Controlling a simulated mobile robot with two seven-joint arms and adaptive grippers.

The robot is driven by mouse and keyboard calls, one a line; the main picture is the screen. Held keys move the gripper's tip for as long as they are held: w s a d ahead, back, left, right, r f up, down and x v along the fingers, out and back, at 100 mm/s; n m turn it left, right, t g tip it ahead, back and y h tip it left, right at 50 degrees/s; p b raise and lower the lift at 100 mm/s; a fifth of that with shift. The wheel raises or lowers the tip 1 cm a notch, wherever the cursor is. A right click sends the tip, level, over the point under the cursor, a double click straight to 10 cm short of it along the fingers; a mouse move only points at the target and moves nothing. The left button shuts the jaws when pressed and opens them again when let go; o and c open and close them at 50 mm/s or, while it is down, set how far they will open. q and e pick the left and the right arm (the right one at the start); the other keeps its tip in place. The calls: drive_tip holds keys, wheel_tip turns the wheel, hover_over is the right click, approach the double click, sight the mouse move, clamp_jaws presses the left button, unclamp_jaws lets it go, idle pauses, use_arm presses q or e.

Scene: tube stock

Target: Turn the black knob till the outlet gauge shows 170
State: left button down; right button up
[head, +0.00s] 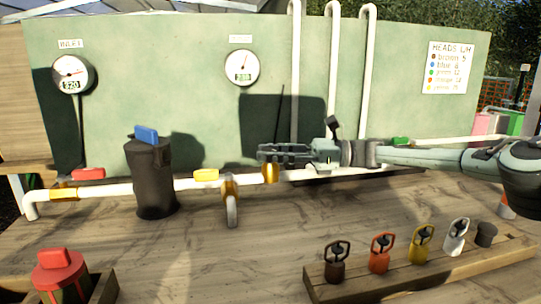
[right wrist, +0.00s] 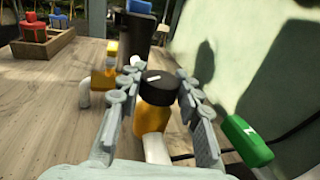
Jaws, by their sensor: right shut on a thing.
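The black knob (right wrist: 157,87), with a white mark on its top, sits on a brass regulator body (right wrist: 152,120) in the right wrist view. My right gripper (right wrist: 156,80) has one finger on each side of the knob and is shut on it. In the head view my right gripper (head: 268,153) reaches in from the right over the brass fitting (head: 271,173) and hides the knob. The outlet gauge (head: 242,67) is on the green panel; its small digits look a little above 200 but are blurred. The inlet gauge (head: 72,74) reads about 220. My left gripper is not in view.
A black canister (head: 152,180) with a blue top stands at the pipe left of my gripper. A green valve handle (right wrist: 246,140) is close to my fingers. A wooden rack (head: 420,274) with several coloured heads stands at the front right. The bench middle is clear.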

idle(0.4)
drive_tip(key=o, duration=1.2)
drive_tip(key=d, duration=1.2)
drive_tip(key=shift+s, duration=0.2)
